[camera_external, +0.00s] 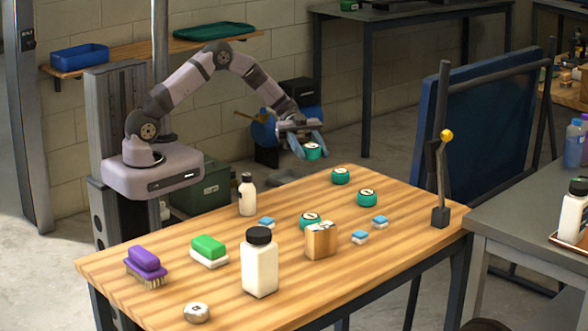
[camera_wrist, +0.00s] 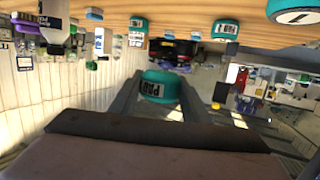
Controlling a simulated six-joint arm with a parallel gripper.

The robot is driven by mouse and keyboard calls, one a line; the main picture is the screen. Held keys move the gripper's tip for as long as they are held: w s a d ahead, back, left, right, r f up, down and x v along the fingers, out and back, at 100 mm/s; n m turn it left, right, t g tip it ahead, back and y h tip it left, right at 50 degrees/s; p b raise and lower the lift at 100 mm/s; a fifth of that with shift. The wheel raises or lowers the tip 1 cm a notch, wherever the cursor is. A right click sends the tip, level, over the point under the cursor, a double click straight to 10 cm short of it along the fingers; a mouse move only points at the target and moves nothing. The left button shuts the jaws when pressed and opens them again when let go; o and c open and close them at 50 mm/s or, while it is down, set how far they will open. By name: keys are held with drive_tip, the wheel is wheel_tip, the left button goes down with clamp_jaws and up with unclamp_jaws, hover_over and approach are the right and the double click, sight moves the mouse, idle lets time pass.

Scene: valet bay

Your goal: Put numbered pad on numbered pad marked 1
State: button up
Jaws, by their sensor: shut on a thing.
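My gripper (camera_external: 308,138) is shut on a teal round pad (camera_external: 312,151), held in the air beyond the table's back edge; it also shows between the fingers in the wrist view (camera_wrist: 160,88), with lettering on its side. Three other teal pads with white tops lie on the table: a back one (camera_external: 341,175), a right one (camera_external: 367,197) and a front one (camera_external: 310,219), partly hidden by a wooden block. In the wrist view, a pad at the top right (camera_wrist: 293,12) shows a 1 on its top. I cannot tell which external-view pad this is.
The wooden table (camera_external: 190,265) also bears a small white bottle (camera_external: 247,197), a large black-capped bottle (camera_external: 260,265), a wooden block (camera_external: 320,242), blue-white blocks (camera_external: 360,237), a green brush (camera_external: 209,250) and a purple brush (camera_external: 146,263). A post (camera_external: 440,170) stands at the right edge.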

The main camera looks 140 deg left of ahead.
drive_tip(key=a+r+n+t+y, duration=0.2)
drive_tip(key=a+r+n+y, duration=0.25)
drive_tip(key=a, duration=0.35)
drive_tip(key=n+y, duration=0.2)
drive_tip(key=y, duration=0.2)
hover_over(341, 171)
drive_tip(key=f, duration=0.2)
drive_tip(key=shift+f+b, duration=0.45)
drive_tip(key=shift+f, duration=4.45)
drive_tip(key=shift+f, duration=0.15)
drive_tip(key=o, duration=1)
